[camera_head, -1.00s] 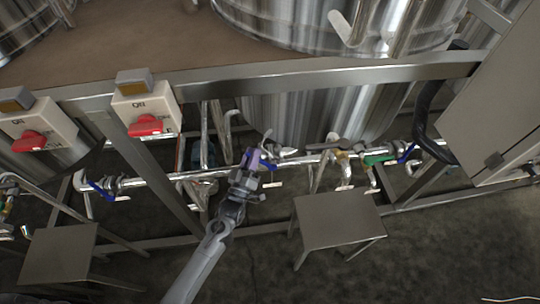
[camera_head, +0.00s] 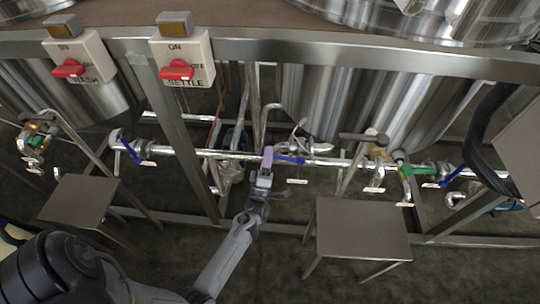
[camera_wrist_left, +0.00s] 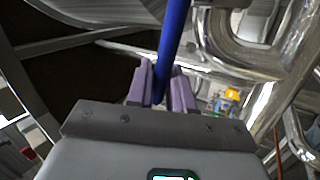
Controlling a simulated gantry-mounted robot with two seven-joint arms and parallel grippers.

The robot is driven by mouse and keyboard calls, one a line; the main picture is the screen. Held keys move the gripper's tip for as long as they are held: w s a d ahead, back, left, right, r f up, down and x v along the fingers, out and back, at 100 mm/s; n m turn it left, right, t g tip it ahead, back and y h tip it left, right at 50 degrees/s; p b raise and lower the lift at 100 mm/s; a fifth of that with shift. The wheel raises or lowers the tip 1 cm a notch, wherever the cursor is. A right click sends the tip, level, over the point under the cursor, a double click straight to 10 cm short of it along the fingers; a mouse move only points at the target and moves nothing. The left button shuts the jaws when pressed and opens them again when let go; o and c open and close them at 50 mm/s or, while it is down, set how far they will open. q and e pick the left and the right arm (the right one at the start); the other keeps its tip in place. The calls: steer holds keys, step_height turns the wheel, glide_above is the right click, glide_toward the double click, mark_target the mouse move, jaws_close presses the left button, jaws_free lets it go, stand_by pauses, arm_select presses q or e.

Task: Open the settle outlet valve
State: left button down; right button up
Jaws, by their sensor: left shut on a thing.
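A blue valve handle (camera_head: 288,159) sits on the steel pipe (camera_head: 222,154) below the tank in the middle of the head view. My left gripper (camera_head: 267,157) has its purple fingers at the handle's left end. In the left wrist view the blue handle (camera_wrist_left: 171,45) runs between the two purple fingers (camera_wrist_left: 162,88), which are shut on it. A small tag hangs below this valve, but its writing is too small to read. My right gripper is not in view.
Switch boxes marked WASH (camera_head: 78,58) and SETTLE (camera_head: 182,60) have red knobs. Other blue handles (camera_head: 130,150) (camera_head: 455,175) and a green one (camera_head: 407,169) are along the pipework. Low metal stools (camera_head: 362,229) (camera_head: 80,198) stand in front. A frame leg (camera_head: 180,130) rises left of my gripper.

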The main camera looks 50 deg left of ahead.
arm_select(q)
steer(key=shift+f, duration=0.15)
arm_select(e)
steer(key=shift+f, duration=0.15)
arm_select(q)
steer(key=c, duration=1.2)
jaws_free()
steer(key=shift+o, duration=0.2)
